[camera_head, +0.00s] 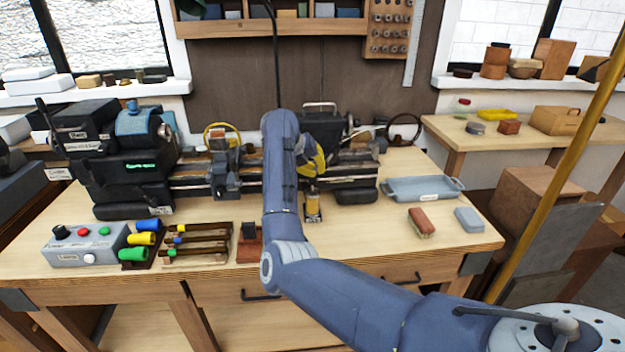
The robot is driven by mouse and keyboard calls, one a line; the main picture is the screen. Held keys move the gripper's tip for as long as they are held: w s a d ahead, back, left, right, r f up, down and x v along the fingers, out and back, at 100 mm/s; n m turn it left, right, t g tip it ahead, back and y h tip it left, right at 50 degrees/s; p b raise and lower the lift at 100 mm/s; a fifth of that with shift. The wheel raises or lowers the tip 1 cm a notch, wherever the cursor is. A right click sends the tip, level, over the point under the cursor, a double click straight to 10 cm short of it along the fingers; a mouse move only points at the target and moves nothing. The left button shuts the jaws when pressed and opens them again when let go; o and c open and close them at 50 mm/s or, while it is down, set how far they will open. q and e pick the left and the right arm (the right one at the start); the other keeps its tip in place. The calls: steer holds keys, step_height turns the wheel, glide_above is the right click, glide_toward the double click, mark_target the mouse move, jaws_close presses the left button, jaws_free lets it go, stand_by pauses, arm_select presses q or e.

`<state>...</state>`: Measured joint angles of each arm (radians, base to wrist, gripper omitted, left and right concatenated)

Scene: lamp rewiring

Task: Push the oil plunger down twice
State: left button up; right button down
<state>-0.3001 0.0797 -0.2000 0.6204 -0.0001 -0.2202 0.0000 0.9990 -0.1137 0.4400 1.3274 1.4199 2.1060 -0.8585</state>
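The oiler (313,208), a small amber container with a dark upper part, stands on the bench in front of the lathe bed. My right arm reaches in from the lower right and rises over the bench. My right gripper (311,176) is just above the oiler, mostly hidden behind my forearm, with dark and yellow parts showing to its right. The oiler's plunger cannot be made out, nor whether the gripper touches it. Whether the fingers are open or shut does not show. My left gripper is out of view.
The lathe (200,175) spans the back of the bench. A control box (82,246) and a rack of coloured-handled tools (195,243) are at the left. A grey tray (423,188), a brush (421,223) and a blue-grey block (469,219) lie at the right, with bare wood between.

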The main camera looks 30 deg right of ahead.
steer(key=shift+f, duration=1.35)
stand_by(1.4)
steer(key=shift+r, duration=0.1)
stand_by(0.3)
steer(key=shift+r, duration=1.7)
steer(key=shift+r, duration=0.1)
steer(key=shift+r, duration=2.4)
